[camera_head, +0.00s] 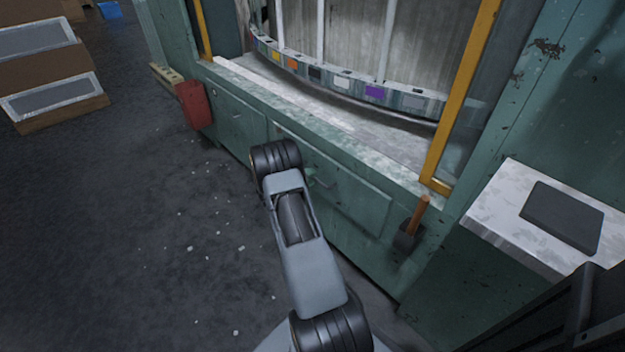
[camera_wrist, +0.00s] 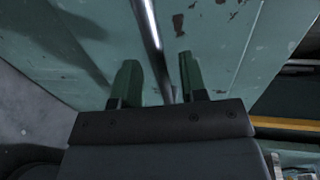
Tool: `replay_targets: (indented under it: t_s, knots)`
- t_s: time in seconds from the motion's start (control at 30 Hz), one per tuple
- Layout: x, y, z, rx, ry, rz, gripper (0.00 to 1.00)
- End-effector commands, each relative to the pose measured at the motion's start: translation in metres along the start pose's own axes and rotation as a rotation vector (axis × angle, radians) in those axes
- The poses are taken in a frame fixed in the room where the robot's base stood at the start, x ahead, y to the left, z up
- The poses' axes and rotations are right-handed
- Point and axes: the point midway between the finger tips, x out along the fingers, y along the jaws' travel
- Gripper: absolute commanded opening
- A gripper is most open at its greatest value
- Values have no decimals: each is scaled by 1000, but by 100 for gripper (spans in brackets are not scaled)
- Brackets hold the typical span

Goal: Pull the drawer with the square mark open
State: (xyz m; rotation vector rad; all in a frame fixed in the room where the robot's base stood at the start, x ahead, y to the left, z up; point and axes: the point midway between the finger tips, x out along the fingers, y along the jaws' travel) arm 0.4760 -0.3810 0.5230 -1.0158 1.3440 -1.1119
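The teal cabinet below the glass bay has two fronts side by side in the head view: a left drawer front (camera_head: 238,118) and a right drawer front (camera_head: 355,203). I cannot make out a square mark on either. My arm covers part of the right front and most of its handle (camera_head: 321,181). In the wrist view, a shiny metal handle bar (camera_wrist: 149,25) runs in front of a worn teal surface (camera_wrist: 215,45). My gripper (camera_wrist: 158,70) is open, its two green fingers on either side of the bar, with gaps showing.
A red container (camera_head: 194,104) hangs at the cabinet's left end. A dark holder (camera_head: 408,235) with an orange handle is on its right. A pale side table (camera_head: 515,215) juts out at right. The floor (camera_head: 150,230) before the cabinet is clear except for small white bits.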

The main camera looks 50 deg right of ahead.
Motion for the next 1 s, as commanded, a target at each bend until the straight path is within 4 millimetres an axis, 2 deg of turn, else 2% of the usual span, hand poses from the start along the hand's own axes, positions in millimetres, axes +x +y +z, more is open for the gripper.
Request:
replay_targets:
  t_s: [0.2, 0.57, 0.9, 1.0]
  knots:
    - [15, 0, 0, 0, 0, 0, 39]
    - [17, 0, 0, 0, -1, 0, 38]
    - [16, 0, 0, 0, 0, 0, 6]
    - [16, 0, 0, 0, 0, 0, 0]
